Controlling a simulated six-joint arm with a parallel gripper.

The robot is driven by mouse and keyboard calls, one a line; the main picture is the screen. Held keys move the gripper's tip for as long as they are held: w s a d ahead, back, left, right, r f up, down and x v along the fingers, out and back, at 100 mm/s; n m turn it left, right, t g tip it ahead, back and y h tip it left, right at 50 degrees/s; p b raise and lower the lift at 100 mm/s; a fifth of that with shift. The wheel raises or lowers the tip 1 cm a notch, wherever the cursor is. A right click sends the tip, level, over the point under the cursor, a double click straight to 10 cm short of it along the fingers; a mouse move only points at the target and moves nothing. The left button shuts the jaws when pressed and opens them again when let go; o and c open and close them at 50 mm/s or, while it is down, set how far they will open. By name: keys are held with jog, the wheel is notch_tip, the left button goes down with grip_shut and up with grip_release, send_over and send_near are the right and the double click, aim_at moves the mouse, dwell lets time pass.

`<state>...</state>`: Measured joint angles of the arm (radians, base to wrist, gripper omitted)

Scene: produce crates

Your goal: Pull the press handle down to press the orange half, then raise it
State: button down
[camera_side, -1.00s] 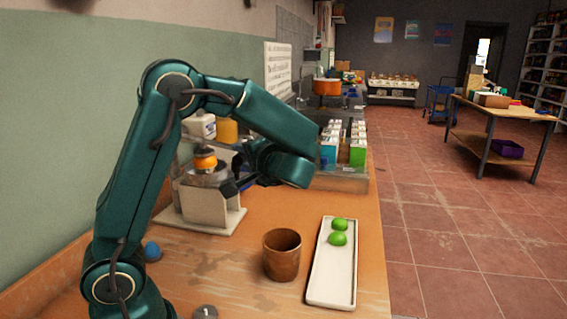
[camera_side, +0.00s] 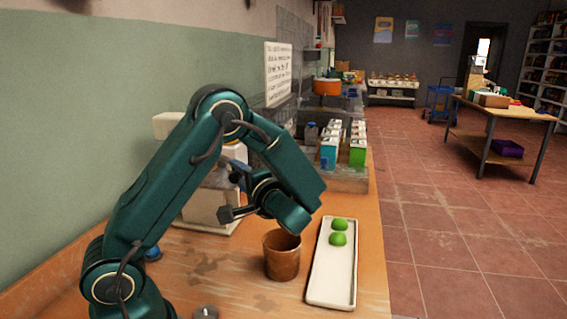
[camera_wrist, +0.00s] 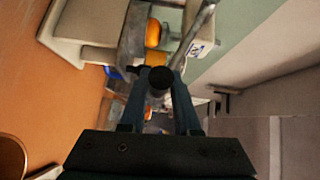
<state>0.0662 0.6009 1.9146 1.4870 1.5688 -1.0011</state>
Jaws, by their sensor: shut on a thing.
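The juice press stands by the wall, mostly behind my arm in the side view. Its pale base (camera_side: 207,207) shows below the arm, and a pale block (camera_side: 170,125) shows above it. In the wrist view, my gripper (camera_wrist: 159,90) is shut on the dark knob (camera_wrist: 160,78) at the end of the metal press handle (camera_wrist: 193,38). The orange half (camera_wrist: 152,33) shows beyond the fingers, by the grey metal part of the press; the side view hides it. My gripper also shows in the side view (camera_side: 232,196), in front of the press.
A brown cup (camera_side: 282,258) stands close below my wrist. A white tray (camera_side: 332,285) with two green fruits (camera_side: 339,232) lies to its right. Several cartons (camera_side: 330,152) stand behind. A blue ball (camera_side: 153,254) lies near my arm's base.

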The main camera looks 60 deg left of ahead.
jog(key=shift+m+y, duration=0.4)
jog(key=f, duration=0.1)
jog(key=s+a+f, duration=0.1)
jog(key=f, duration=0.2)
jog(key=shift+s+a, duration=0.25)
jog(key=c, duration=0.7)
grip_release()
jog(key=shift+r, duration=0.1)
jog(key=shift+w, duration=0.1)
jog(key=shift+d, duration=2.55)
